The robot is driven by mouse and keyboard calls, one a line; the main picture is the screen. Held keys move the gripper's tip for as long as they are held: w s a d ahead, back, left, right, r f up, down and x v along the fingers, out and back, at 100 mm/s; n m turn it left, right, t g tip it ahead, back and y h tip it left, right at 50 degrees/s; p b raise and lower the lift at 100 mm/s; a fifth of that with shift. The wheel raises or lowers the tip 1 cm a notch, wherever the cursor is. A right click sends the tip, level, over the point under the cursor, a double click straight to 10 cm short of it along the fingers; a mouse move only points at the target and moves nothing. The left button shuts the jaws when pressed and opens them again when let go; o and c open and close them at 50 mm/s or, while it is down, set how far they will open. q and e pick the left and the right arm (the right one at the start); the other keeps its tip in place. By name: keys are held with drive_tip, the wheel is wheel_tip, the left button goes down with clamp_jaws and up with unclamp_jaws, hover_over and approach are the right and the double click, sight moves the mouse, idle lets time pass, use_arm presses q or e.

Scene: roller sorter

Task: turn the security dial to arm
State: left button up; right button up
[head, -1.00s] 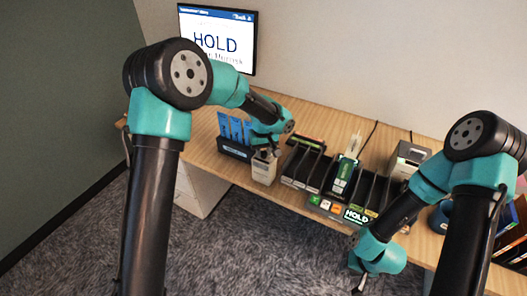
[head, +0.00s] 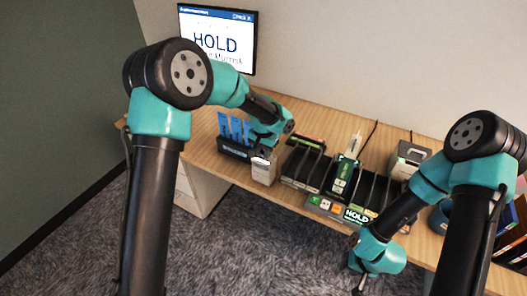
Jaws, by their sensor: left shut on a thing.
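A small pale grey box (head: 264,173) stands at the front edge of the desk, left of the middle. My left gripper (head: 262,155) is at the top of this box and is shut on what appears to be the security dial. The dial and any marks on it are hidden by the gripper or too small to make out. My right gripper (head: 361,284) hangs low in front of the desk, away from the box. Its fingers are too small to tell whether they are open.
A wall screen (head: 217,40) reads HOLD. A dark holder with blue cards (head: 235,129) stands left of the box. Black sorter lanes (head: 303,163) stand to the right, with a lit HOLD panel (head: 357,215) in front. A grey device (head: 408,158) is further right.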

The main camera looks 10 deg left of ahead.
use_arm(q)
drive_tip(key=shift+m, duration=0.7)
drive_tip(key=o, duration=0.9)
drive_tip(key=shift+o, duration=0.2)
wheel_tip(320, 180, up, 18)
drive_tip(key=shift+f, duration=0.25)
